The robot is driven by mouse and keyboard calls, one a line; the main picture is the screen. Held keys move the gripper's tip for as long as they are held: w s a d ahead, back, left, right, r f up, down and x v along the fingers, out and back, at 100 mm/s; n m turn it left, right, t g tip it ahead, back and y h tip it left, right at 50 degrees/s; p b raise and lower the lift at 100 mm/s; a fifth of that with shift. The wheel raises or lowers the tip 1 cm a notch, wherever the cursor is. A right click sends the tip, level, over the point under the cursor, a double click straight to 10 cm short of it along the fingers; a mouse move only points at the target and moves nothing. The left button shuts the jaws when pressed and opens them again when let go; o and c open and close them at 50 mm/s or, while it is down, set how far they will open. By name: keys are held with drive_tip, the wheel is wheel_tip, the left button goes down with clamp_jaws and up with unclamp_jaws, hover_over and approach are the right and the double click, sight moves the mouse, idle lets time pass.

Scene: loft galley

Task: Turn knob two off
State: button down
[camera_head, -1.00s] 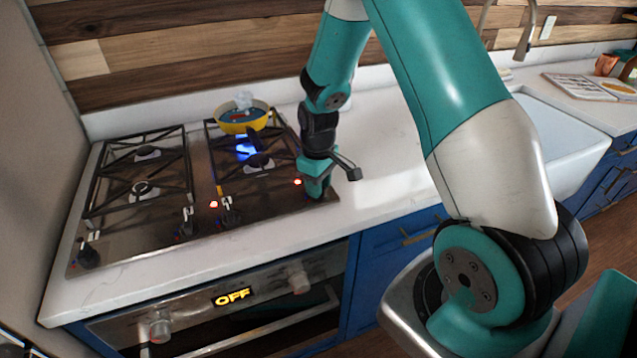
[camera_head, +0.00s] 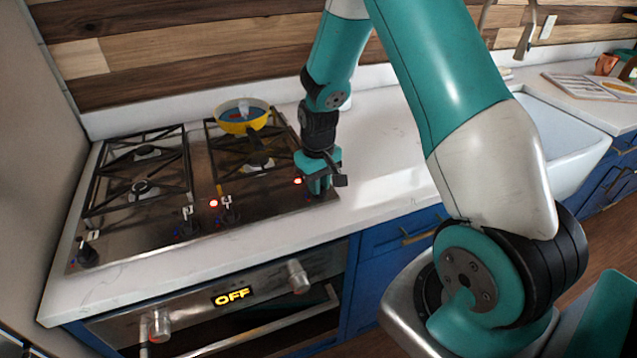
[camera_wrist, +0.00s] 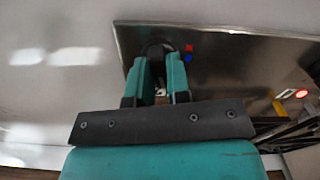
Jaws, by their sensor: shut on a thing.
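The black knob under my gripper, at the right end of the stove's front edge, shows in the wrist view (camera_wrist: 155,47). My gripper (camera_head: 318,188) points down over it with its teal fingers (camera_wrist: 157,75) closed around it. In the head view my gripper hides this knob. The other knobs stand in a row to the left: one at the far left corner (camera_head: 88,255) and two nearer the middle (camera_head: 187,225) (camera_head: 229,214). Their markings are too small to read surely. No flame shows on the burners.
The steel stove (camera_head: 140,235) has black grates. A yellow and blue pot (camera_head: 242,120) stands on the back right burner. Two red lights (camera_head: 213,203) (camera_head: 297,181) glow. White counter (camera_head: 385,180) is clear to the right.

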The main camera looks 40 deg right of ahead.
drive_tip(key=shift+m, duration=1.2)
drive_tip(key=shift+r, duration=0.1)
drive_tip(key=c, duration=1.1)
unclamp_jaws()
wheel_tip(320, 180, up, 17)
drive_tip(key=shift+r+b, duration=0.2)
drive_tip(key=shift+b, duration=0.85)
